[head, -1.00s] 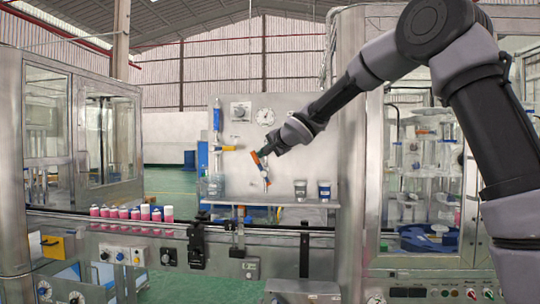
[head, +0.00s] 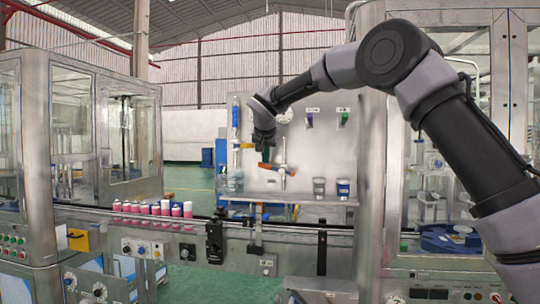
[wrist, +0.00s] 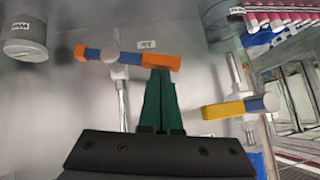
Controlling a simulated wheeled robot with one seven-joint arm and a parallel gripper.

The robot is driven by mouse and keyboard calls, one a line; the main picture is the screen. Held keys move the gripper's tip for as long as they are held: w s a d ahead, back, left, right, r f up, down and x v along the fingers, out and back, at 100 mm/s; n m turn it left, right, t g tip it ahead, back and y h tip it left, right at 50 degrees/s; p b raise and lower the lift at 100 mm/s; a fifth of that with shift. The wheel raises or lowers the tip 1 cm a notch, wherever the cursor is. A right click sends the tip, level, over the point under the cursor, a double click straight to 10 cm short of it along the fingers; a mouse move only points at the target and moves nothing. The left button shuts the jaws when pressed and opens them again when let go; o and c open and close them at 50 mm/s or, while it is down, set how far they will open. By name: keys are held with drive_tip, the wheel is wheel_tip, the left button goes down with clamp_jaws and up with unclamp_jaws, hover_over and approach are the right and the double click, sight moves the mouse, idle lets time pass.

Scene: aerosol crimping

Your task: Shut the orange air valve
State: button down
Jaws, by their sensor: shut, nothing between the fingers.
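The orange air valve has a handle (head: 266,166) with orange ends and a blue middle, on a white pipe fitting on the upright panel. In the head view it lies nearly level, slightly lower at the right. In the wrist view the handle (wrist: 125,56) crosses the upper middle, over a white hub. My gripper (head: 265,153) points down just above the handle's left end in the head view. In the wrist view its green fingers (wrist: 160,74) are together and empty, tips at the handle's right orange end. I cannot tell whether they touch it.
A yellow-handled valve (wrist: 226,108) sits beside the orange one. Pink cans (head: 152,208) line the conveyor at the left. Glass-walled machines (head: 105,130) flank the panel.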

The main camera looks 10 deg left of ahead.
drive_tip(key=shift+a+f+n+h, duration=0.3)
drive_tip(key=shift+a+f+h, duration=0.2)
drive_tip(key=shift+f, duration=0.3)
